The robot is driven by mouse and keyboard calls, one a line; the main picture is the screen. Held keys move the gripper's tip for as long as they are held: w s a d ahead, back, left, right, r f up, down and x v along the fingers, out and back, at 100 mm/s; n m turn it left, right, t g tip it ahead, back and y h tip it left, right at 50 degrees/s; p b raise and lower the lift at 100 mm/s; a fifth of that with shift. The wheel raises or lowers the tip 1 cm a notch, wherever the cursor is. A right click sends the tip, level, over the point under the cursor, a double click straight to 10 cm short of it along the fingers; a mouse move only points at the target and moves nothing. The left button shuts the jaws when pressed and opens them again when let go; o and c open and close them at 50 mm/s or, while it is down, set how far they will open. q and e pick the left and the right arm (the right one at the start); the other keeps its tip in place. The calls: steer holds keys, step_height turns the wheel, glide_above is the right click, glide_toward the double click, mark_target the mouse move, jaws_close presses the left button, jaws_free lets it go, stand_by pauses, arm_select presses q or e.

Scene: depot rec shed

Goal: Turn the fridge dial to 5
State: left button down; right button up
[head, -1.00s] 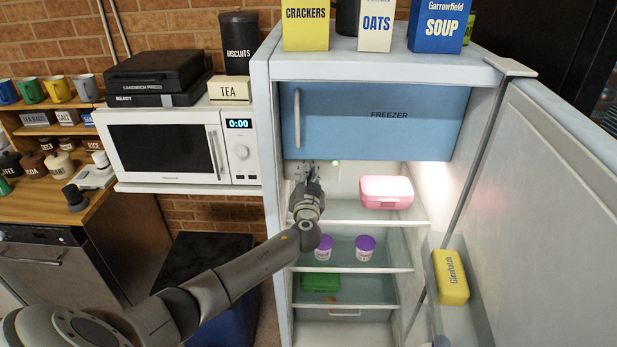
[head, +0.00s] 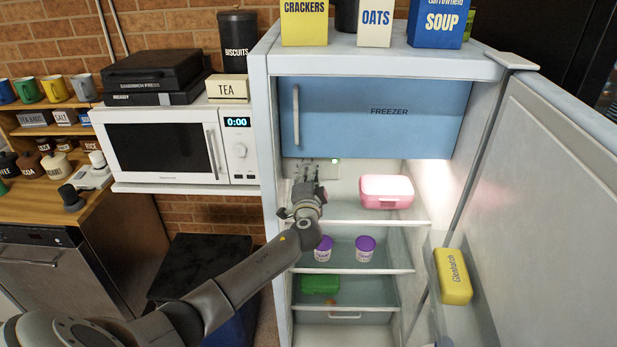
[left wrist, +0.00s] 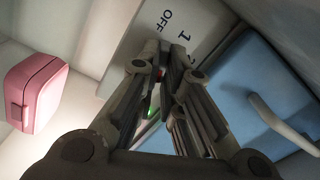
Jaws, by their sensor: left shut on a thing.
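The fridge (head: 263,150) stands open. My left gripper (head: 306,168) reaches in under the freezer door, at the panel. In the left wrist view its fingers (left wrist: 158,62) are closed together over the dial's place and are shut on the dial, which they mostly hide. I cannot read the dial's setting. A small green light shows just right of the gripper in the head view. My right gripper is not in view.
The blue freezer door (head: 400,125) is shut just above the gripper. A pink lunch box (head: 386,191) sits on the shelf to the right. Two purple-lidded tubs stand on the shelf below. The open fridge door (head: 560,200) stands at the right.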

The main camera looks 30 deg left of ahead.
arm_select(q)
steer(key=m+p, duration=0.1)
steer(key=m, duration=0.4)
steer(key=m+p, duration=0.1)
steer(key=m, duration=0.5)
steer(key=shift+a+r, duration=0.15)
steer(key=shift+a, duration=0.05)
stand_by(0.5)
steer(key=c, duration=1.3)
jaws_free()
steer(key=shift+c, duration=0.2)
steer(key=shift+o, duration=0.8)
steer(key=v, duration=1.1)
steer(key=shift+s+d+f, duration=0.2)
steer(key=shift+s+f, duration=0.1)
steer(key=shift+f, duration=0.1)
